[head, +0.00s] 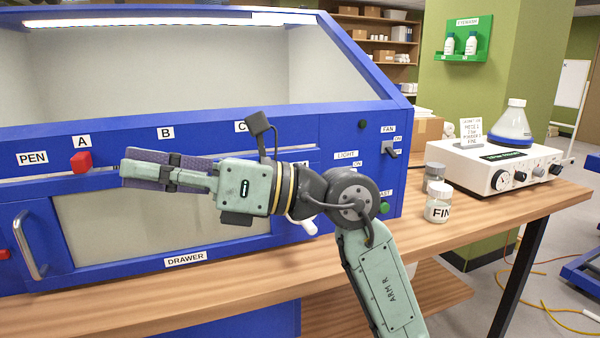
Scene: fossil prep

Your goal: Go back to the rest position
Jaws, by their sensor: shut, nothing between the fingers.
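My gripper (133,169) is shut and empty. It points left in front of the blue cabinet (330,255), at the height of its label strip and above the drawer label (186,259). My forearm comes up from the lower right and bends at the wrist. The gripper hides part of the cabinet front below the labels B and C. A red knob (81,162) under label A shows just left of the fingertips; I cannot tell the gap in depth.
The wooden bench (470,215) runs along the front. Two jars, one marked FIN (438,204), stand right of the cabinet. A white machine (495,163) with a flask (512,124) sits farther right. A metal handle (30,246) sticks out at left. Cables lie on the floor at right.

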